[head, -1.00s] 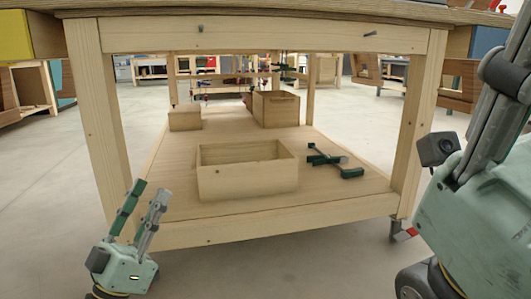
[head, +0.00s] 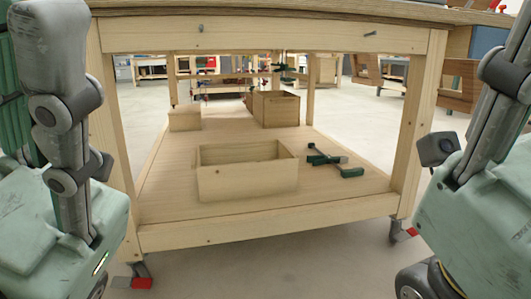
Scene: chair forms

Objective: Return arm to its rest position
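My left gripper (head: 62,150) is raised close to the camera at the left edge, fingers pointing up. Its pale green body, grey finger links and part of a dark green finger show, and the rest is cut off. My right gripper (head: 490,120) stands in a similar pose at the right edge, with its fingertips out of view. Both are in front of the wooden workbench (head: 270,37), apart from the things on its shelf. I see nothing held, but the gap between the fingers is not visible on either gripper.
The bench has casters (head: 140,275). Concrete floor is clear around it.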

